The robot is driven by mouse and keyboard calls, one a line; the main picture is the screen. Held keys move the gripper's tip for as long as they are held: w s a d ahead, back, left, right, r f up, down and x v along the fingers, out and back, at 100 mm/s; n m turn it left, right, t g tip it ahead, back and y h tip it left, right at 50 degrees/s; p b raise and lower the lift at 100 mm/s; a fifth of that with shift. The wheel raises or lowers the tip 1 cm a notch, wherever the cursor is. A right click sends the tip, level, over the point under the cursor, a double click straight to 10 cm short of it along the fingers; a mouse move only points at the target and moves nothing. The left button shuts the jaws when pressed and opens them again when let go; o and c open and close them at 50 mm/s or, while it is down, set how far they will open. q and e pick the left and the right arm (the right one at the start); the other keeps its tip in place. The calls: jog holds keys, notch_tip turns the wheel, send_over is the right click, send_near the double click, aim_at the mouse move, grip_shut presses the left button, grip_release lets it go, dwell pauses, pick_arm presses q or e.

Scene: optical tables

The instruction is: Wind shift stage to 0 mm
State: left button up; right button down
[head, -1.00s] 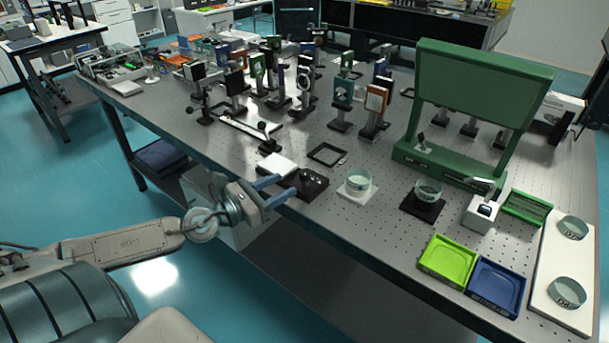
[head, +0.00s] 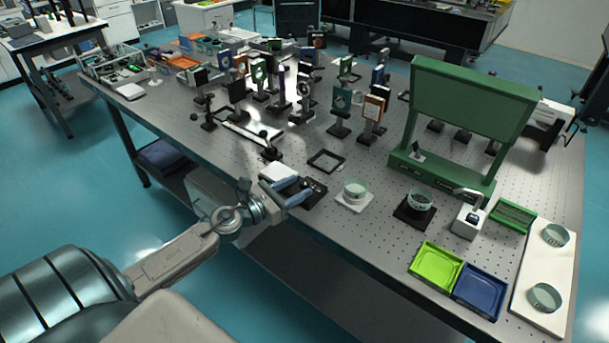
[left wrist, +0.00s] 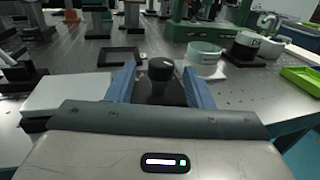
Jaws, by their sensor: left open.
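The shift stage looks to be the low black unit (head: 312,190) at the table's near edge; I can read no scale or number on it. In the left wrist view its dark round knob (left wrist: 161,69) stands on a black body (left wrist: 161,93). My left gripper (head: 288,190) has blue fingers and is at the stage, at the near table edge. In the left wrist view the open fingers (left wrist: 163,84) lie on either side of the knob, with gaps visible. Whether they reach level with the knob is hard to tell. My right gripper is not in view.
A white block (head: 278,172) lies just left of the stage. A black square frame (head: 326,161) lies behind it. A glass dish on a white pad (head: 354,204) stands to the right. Several optics posts and a green stand (head: 470,100) fill the area behind.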

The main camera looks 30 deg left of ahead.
aim_at(305, 181)
pick_arm(q)
jog(key=p+x, duration=0.1)
jog(key=x, duration=0.1)
jog(key=shift+w+d+r, duration=0.15)
jog(key=shift+w, duration=0.1)
jog(key=shift+w+d+p, duration=0.15)
jog(key=shift+w+p, duration=0.15)
jog(key=c, duration=1)
jog(key=shift+o, duration=0.2)
